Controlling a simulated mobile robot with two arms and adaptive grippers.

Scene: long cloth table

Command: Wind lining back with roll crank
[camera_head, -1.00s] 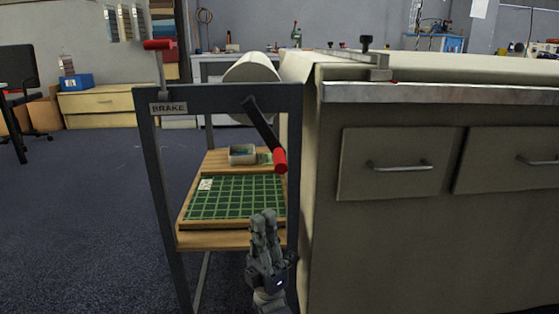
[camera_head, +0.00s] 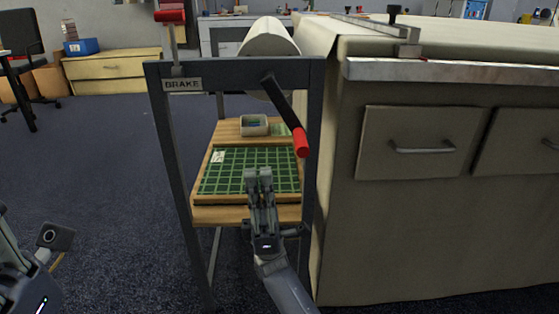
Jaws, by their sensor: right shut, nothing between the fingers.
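The roll crank (camera_head: 284,101) is a black arm on the right side of the dark metal stand's front bar, slanting down to a red handle (camera_head: 301,144). The white lining roll (camera_head: 268,40) sits behind the bar, and pale cloth (camera_head: 322,33) runs from it onto the table at right. My right gripper (camera_head: 259,176) is shut and empty, below and left of the red handle and apart from it, in front of the green mat. Part of my left arm (camera_head: 30,270) shows at the lower left edge; its fingertips are not visible.
A red-topped brake lever (camera_head: 171,14) stands above the BRAKE label (camera_head: 184,85). A green cutting mat (camera_head: 230,171) and small tray (camera_head: 254,125) lie on the stand's wooden shelf. The drawer table (camera_head: 410,146) blocks the right.

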